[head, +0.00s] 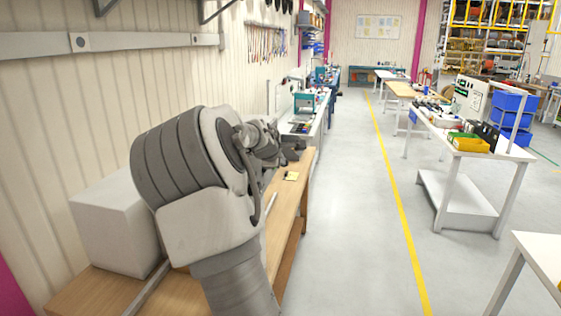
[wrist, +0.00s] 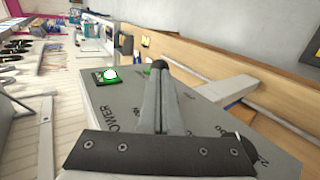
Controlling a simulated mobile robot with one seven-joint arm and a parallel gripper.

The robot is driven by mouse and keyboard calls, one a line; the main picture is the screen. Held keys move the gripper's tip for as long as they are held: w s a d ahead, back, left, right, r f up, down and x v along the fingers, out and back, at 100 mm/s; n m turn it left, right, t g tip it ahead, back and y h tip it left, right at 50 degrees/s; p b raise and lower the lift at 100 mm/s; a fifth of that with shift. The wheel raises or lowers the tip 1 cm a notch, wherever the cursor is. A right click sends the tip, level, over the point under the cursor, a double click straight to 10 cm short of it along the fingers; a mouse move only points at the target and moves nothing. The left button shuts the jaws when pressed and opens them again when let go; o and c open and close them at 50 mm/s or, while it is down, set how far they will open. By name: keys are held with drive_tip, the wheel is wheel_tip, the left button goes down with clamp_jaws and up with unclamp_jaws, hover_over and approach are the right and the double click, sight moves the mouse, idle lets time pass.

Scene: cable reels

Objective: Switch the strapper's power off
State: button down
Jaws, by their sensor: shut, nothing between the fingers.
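In the wrist view, a grey panel (wrist: 207,108), apparently the strapper's, fills the middle. It bears printed lettering, including the word POWER along its left side. A bright green button or rocker (wrist: 110,75) on a black plate sits near the panel's far left corner and looks lit. My gripper (wrist: 160,70) is shut and empty, extending over the panel, right of the green control. A round black knob shows by the fingertips, and another dark knob (wrist: 246,147) is at lower right. Whether the fingers touch the panel cannot be told. In the head view, my arm hides the strapper's panel.
In the head view, a plain grey box (head: 112,228) stands on the wooden bench (head: 292,208) left of my arm. A yellow item (head: 291,176) lies on the bench. The aisle floor (head: 350,200) to the right is clear, with a white worktable (head: 460,150) beyond.

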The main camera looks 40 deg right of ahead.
drive_tip(key=shift+s+d+f+m+b, duration=0.15)
drive_tip(key=shift+s+f+m+b, duration=0.15)
drive_tip(key=shift+b, duration=0.4)
drive_tip(key=f+t+b, duration=0.1)
drive_tip(key=b, duration=0.2)
drive_tip(key=f+m+t+y+b, duration=0.1)
drive_tip(key=b, duration=0.3)
drive_tip(key=f+m+t+y+b, duration=0.1)
drive_tip(key=b, duration=0.2)
drive_tip(key=shift+s+d+b, duration=0.4)
drive_tip(key=shift+r, duration=0.15)
drive_tip(key=shift+r+p, duration=0.4)
drive_tip(key=shift+r, duration=0.3)
drive_tip(key=shift+s, duration=0.1)
